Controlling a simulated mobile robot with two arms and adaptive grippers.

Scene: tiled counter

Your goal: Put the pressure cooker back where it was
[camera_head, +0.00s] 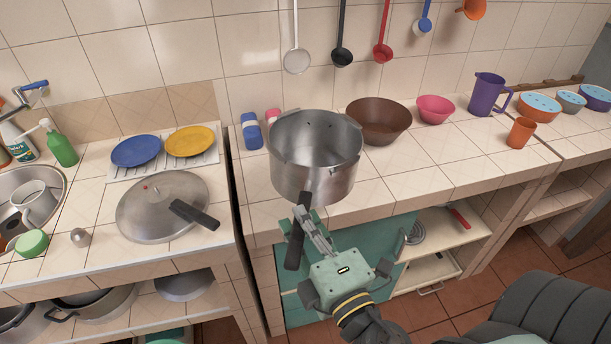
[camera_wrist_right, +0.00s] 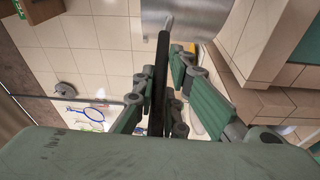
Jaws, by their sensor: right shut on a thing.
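The pressure cooker (camera_head: 316,170) is a large silver pot without its lid. It is upright at the front edge of the middle counter, and I cannot tell whether its base touches the tiles. My right gripper (camera_head: 306,232) is shut on its long black handle, which points toward me. In the right wrist view, the black handle (camera_wrist_right: 163,80) runs between the fingers (camera_wrist_right: 162,90) up to the silver pot (camera_wrist_right: 188,18). A silver lid (camera_head: 150,212) with a black handle lies on the left counter. My left gripper is not in view.
A brown bowl (camera_head: 379,118), a pink bowl (camera_head: 435,108) and a purple jug (camera_head: 487,95) stand right of the pot. Blue (camera_head: 136,151) and yellow (camera_head: 189,141) plates lie on the left. Free tiles (camera_head: 420,160) lie right of the pot. Utensils hang behind.

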